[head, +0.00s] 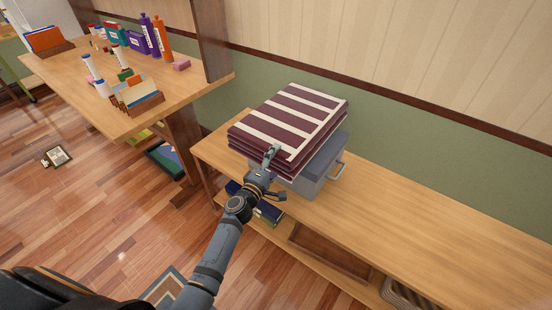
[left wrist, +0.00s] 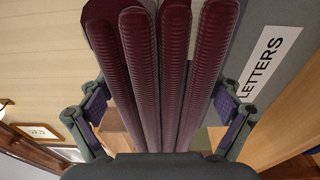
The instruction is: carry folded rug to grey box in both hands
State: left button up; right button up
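The folded rug (head: 290,118), maroon with cream stripes, lies flat in a stack of layers above the grey box (head: 322,172) and appears to rest on it. It covers most of the box's top. The box stands on the wooden bench, with a handle at its right end. My left gripper (head: 271,155) is at the rug's near edge. In the left wrist view the rug's rounded folds (left wrist: 158,60) lie between the spread fingers, with gaps on both sides. The box's side (left wrist: 270,75) there bears a LETTERS label. My right gripper is out of view.
The bench top (head: 430,225) is bare to the right of the box. Books (head: 265,210) and a basket (head: 405,293) are on its lower shelf. A wooden table (head: 85,85) with bottles and books stands at the left. A frame (head: 57,157) lies on the floor.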

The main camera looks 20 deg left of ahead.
pick_arm(q)
jog(key=shift+s+r, duration=0.1)
jog(key=shift+r, duration=0.1)
jog(key=b+v, duration=0.3)
jog(key=v, duration=0.9)
